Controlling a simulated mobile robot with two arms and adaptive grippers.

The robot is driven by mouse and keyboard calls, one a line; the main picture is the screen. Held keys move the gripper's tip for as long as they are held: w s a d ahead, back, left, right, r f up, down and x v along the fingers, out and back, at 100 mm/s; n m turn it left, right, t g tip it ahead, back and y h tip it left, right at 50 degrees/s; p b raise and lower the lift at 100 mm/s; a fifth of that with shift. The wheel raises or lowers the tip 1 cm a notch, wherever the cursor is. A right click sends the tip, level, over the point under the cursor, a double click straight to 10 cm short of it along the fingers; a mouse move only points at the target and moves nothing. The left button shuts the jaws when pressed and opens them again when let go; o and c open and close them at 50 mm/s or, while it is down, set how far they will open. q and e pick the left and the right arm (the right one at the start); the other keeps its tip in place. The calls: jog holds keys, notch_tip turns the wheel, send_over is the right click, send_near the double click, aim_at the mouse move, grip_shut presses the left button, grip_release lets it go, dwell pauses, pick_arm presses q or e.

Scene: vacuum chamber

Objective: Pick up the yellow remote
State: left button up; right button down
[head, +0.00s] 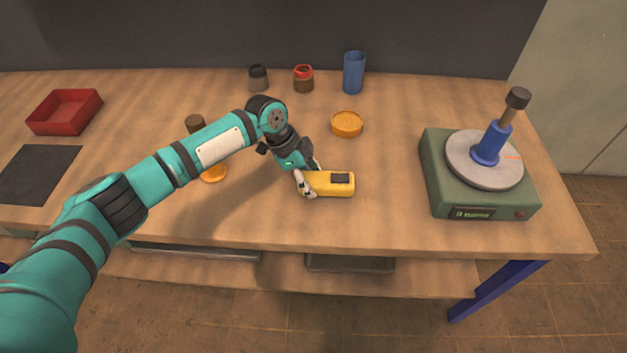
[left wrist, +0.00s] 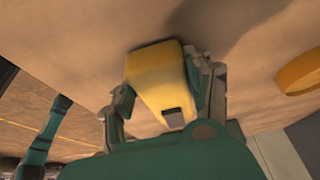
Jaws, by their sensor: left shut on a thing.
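My left gripper (head: 308,184) is shut on the left part of the remote. In the left wrist view the yellow remote (left wrist: 157,80) sits between the two fingers of the left gripper (left wrist: 165,95). I cannot tell whether the remote touches the table or is slightly above it. My right gripper is not in view.
An orange round dish (head: 346,124), a blue cup (head: 353,73) and two small jars stand behind. A green device with a round plate (head: 480,190) stands at right. A red tray (head: 65,112) and a dark mat (head: 38,174) lie at left. The table's front edge is close.

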aim_at(315, 180)
pick_arm(q)
jog(key=shift+w+r, duration=0.1)
jog(key=shift+r, duration=0.35)
jog(key=shift+s+r+b, duration=0.25)
jog(key=shift+r+b, duration=0.15)
jog(key=shift+r, duration=0.7)
jog(key=s+d+r+b, duration=0.1)
jog(key=s, duration=1.4)
jog(key=shift+s+r, duration=0.2)
jog(key=shift+s, duration=0.15)
jog(key=shift+w, duration=0.15)
